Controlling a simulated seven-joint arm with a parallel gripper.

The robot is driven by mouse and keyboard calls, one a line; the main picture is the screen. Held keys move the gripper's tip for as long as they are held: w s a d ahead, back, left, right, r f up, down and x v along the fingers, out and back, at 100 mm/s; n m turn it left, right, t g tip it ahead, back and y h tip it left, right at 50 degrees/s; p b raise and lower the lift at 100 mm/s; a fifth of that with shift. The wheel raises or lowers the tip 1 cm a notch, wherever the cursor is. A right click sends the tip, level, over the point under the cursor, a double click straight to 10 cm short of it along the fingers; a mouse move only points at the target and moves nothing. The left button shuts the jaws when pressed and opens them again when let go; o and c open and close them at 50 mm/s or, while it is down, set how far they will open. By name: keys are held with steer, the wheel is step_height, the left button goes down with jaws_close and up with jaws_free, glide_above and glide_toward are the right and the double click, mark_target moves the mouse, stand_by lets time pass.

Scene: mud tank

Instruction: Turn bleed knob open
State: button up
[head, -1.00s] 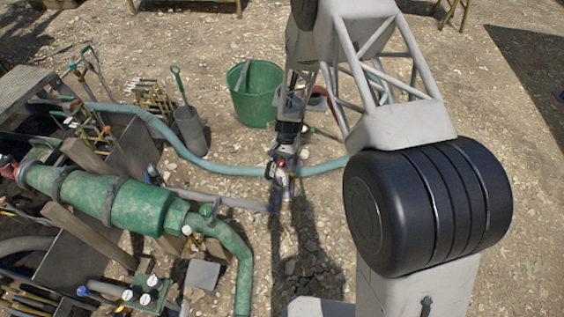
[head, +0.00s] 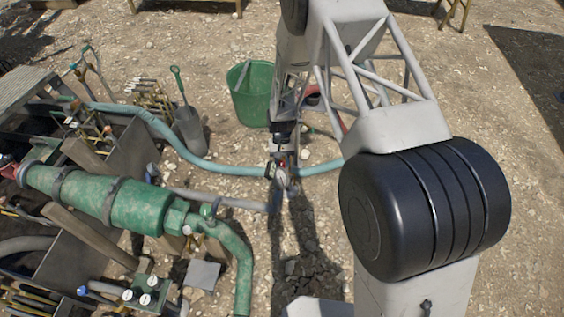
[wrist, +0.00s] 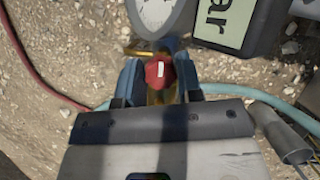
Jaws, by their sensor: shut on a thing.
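The bleed knob (wrist: 156,74) is red with a white mark, and shows in the wrist view between the two blue fingers of my gripper (wrist: 157,80). The fingers are shut on it from both sides. Brass-coloured metal shows around and below the knob. A round white gauge (wrist: 156,12) is just above it in that view. In the head view my gripper (head: 281,178) is low over the ground beside the light-blue hose; the knob is too small there to make out clearly.
A black device with a pale display (wrist: 226,22) is close beside the gauge. A light-blue hose (head: 225,169) runs past my gripper. The green pump body (head: 140,205) lies to the left. A green bucket (head: 252,98) stands behind. Open gravel lies to the right.

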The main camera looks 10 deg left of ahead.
steer(key=o, duration=0.9)
steer(key=shift+r, duration=0.1)
steer(key=shift+v, duration=3.85)
